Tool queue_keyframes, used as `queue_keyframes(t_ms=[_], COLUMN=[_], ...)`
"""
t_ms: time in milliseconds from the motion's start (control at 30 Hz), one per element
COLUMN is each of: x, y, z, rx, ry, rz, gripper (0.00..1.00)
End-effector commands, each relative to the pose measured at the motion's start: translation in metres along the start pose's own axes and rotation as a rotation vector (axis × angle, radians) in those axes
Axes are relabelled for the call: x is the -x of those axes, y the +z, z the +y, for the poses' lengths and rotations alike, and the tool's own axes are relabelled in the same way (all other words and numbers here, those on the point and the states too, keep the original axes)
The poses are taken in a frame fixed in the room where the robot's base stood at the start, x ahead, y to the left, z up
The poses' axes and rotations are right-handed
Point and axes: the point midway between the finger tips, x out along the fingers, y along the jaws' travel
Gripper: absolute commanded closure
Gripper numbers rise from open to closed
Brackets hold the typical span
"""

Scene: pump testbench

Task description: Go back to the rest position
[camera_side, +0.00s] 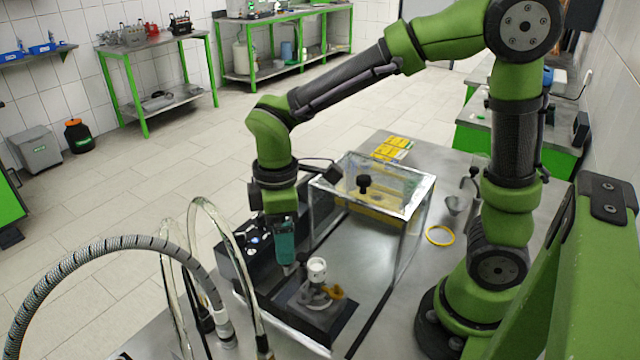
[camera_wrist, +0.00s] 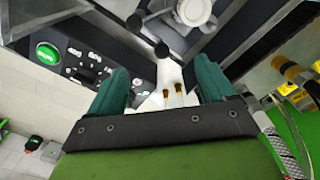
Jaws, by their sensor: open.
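My gripper (camera_side: 288,268), with teal fingers, points down over the front of the testbench in the side view. It is just left of the white-capped pump fitting (camera_side: 317,268), which stands upright on a dark base with a yellow-orange part (camera_side: 334,292). I cannot tell whether the gripper touches it. In the wrist view my gripper (camera_wrist: 165,72) has its two teal fingers spread apart. A white piece with two brass-coloured spots (camera_wrist: 174,90) shows between them; nothing is clearly clamped. A round cream-coloured top (camera_wrist: 193,11) lies beyond the fingers.
A black control panel (camera_side: 232,262) is left of my gripper; its green button (camera_wrist: 47,52) shows in the wrist view. A clear-walled box (camera_side: 408,222) stands close behind. Clear hoses (camera_side: 225,228) and a braided hose (camera_side: 90,247) arch at front left. A yellow ring (camera_side: 440,236) lies right.

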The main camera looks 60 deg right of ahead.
Motion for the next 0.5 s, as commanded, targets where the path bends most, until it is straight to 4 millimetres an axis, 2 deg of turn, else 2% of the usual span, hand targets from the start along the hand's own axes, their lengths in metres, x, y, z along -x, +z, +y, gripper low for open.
queue_keyframes(t_ms=[133, 500], x=[0.007, 0.0078], y=[0.0002, 0.0], z=[0.0, 0.0001], rx=[0.0, -0.019], ry=[0.0, 0.001], rz=[-0.001, 0.001], gripper=[0.17, 0.17])
